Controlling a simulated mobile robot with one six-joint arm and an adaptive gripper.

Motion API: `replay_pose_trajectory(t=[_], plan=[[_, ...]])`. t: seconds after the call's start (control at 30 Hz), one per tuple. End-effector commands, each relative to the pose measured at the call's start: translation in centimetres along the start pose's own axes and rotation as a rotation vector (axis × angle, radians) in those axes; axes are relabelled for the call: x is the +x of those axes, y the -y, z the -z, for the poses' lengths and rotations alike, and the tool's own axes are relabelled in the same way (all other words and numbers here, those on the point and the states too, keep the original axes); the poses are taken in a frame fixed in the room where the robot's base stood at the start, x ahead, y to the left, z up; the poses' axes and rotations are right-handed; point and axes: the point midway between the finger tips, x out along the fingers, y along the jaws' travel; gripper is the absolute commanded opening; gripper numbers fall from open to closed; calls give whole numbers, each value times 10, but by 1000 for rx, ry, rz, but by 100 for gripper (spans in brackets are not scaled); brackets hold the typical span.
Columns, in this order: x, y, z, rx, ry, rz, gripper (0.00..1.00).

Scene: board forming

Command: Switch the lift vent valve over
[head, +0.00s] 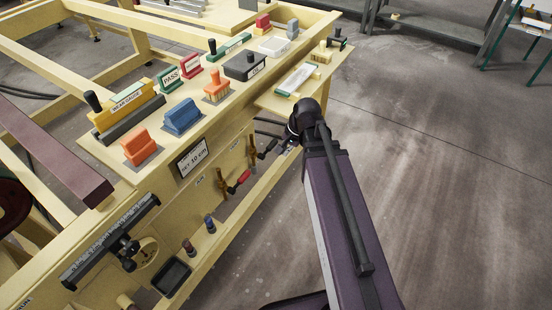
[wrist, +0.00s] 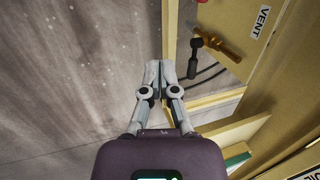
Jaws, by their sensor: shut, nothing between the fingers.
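The vent valve shows in the wrist view as a brass body (wrist: 222,47) with a black lever (wrist: 193,60), on a pale wooden panel beside a VENT label (wrist: 262,18). In the head view its black lever (head: 270,147) shows on the bench's front panel, to the right of a red-handled valve (head: 240,182). My gripper (wrist: 162,68) is shut and empty. Its fingertips are left of the black lever in the wrist view, with a gap between. In the head view the fingers are mostly hidden by my arm.
A wooden side shelf (head: 271,99) with a white-topped block (head: 297,79) stands above my wrist. Stamps and blocks line the bench top. A lower ledge (head: 228,222) runs below the valves. A dark hose (wrist: 210,73) hangs behind the lever. The floor (head: 440,180) to the right is clear.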

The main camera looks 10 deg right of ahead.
Motion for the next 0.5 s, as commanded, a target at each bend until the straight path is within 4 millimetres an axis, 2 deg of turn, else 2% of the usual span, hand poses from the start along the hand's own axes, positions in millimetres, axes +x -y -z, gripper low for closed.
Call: replay_pose_trajectory(t=[0.03,0.5], plan=[[18,-2,8,52,3,23,0],[86,-4,57,562,70,224,0]])
